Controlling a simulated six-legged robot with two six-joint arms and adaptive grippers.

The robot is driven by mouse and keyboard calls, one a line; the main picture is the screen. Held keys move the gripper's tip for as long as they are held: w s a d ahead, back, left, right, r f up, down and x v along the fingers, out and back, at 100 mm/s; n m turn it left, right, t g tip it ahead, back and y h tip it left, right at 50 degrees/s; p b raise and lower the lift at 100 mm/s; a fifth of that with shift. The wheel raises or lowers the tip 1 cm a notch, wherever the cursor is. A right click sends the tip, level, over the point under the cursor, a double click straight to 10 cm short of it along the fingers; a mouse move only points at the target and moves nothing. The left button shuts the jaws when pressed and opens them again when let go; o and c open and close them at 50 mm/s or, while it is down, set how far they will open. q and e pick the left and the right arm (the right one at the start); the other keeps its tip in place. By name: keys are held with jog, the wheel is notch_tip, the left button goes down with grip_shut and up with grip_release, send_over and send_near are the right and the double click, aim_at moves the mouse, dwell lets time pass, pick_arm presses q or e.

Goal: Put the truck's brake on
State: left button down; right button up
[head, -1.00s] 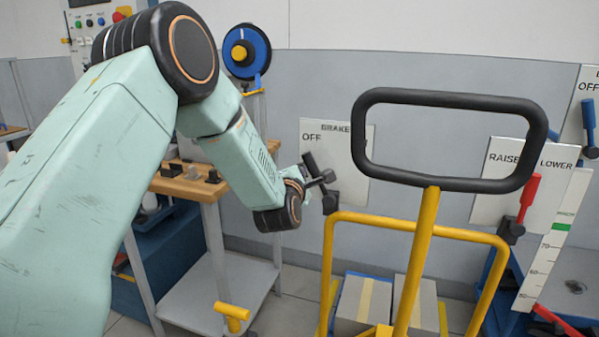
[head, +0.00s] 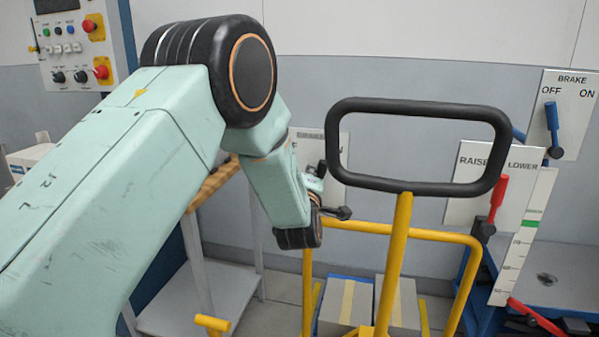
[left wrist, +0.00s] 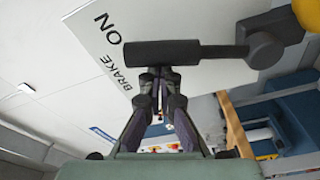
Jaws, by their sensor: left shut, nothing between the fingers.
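The truck has a yellow frame (head: 404,250) with a black loop handle (head: 418,103). Behind it, the white BRAKE plate (head: 338,150) is partly covered by my arm and the loop. In the left wrist view the plate (left wrist: 85,35) shows BRAKE and ON. My left gripper (head: 338,212) is shut and empty near the lever. Its fingertips (left wrist: 160,76) appear right against the lever's thick grip; contact is not certain. My right gripper is not in view.
At right are a RAISE/LOWER plate (head: 466,209) with a red lever (head: 497,197) and another BRAKE plate (head: 580,100) with a blue lever (head: 553,128). Boxes (head: 349,303) sit low behind the truck. A button panel (head: 78,45) is at upper left.

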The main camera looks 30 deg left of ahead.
pick_arm(q)
jog(key=shift+w+d+f+m, duration=0.15)
jog(key=shift+d+m, duration=0.15)
jog(key=shift+d, duration=0.25)
jog(key=shift+w+d+f+m, duration=0.15)
jog(key=shift+d+m, duration=0.15)
jog(key=shift+d, duration=0.25)
